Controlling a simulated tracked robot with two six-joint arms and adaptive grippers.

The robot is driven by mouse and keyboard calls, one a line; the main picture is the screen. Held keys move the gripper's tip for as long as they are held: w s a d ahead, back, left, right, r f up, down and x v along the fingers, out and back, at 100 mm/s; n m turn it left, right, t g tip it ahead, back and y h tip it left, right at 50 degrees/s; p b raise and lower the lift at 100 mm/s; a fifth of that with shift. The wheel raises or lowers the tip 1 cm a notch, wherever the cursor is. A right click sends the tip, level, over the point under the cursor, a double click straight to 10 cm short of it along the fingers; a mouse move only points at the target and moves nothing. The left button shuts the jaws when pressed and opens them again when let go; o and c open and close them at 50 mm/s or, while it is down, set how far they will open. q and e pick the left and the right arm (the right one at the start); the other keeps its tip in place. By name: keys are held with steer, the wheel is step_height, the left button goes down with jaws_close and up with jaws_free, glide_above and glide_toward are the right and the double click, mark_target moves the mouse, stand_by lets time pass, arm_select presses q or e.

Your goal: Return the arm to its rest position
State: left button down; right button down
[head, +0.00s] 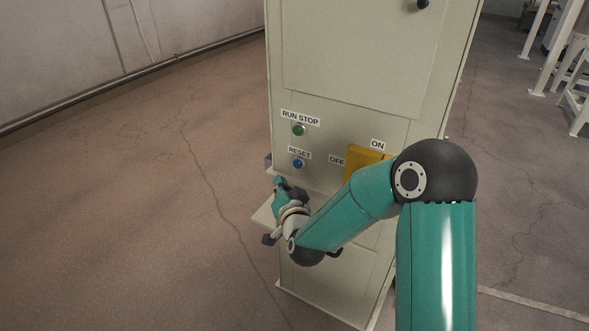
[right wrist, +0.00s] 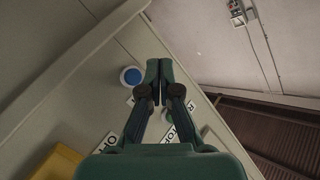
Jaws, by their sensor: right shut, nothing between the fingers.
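My right arm (head: 345,215) reaches in from the lower right in the head view, in front of a beige control cabinet (head: 350,60). My right gripper (head: 279,183) is shut and empty, just below and left of the blue RESET button (head: 298,164). In the right wrist view the shut gripper fingers (right wrist: 152,75) point up the picture, with the blue button (right wrist: 130,76) to their left. Whether the fingertips touch the cabinet cannot be told. My left gripper is not in view.
A green button (head: 298,130) labelled RUN STOP sits above RESET. A yellow switch (head: 364,158) between OFF and ON labels is partly hidden by my arm. A small ledge (head: 264,216) juts from the cabinet. Open floor (head: 120,210) lies left; white frames (head: 555,50) stand back right.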

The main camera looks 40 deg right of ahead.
steer(key=shift+w+f, duration=0.1)
stand_by(0.6)
steer(key=s+a+f+n+g+y, duration=0.25)
steer(key=a+f, duration=0.35)
steer(key=f, duration=0.5)
steer(key=s+a+f+n+g+y, duration=0.2)
steer(key=s+a+f+g+y, duration=0.3)
steer(key=f, duration=0.6)
steer(key=s+a+f+n+g, duration=0.2)
steer(key=s+a+f+g, duration=0.1)
steer(key=s+a+f, duration=0.6)
steer(key=s+a+n+g+y, duration=0.3)
steer(key=s+g, duration=0.1)
steer(key=s, duration=0.6)
step_height(320, 180, up, 21)
steer(key=p, duration=2.2)
steer(key=shift+s+a+r, duration=0.15)
steer(key=shift+s, duration=0.15)
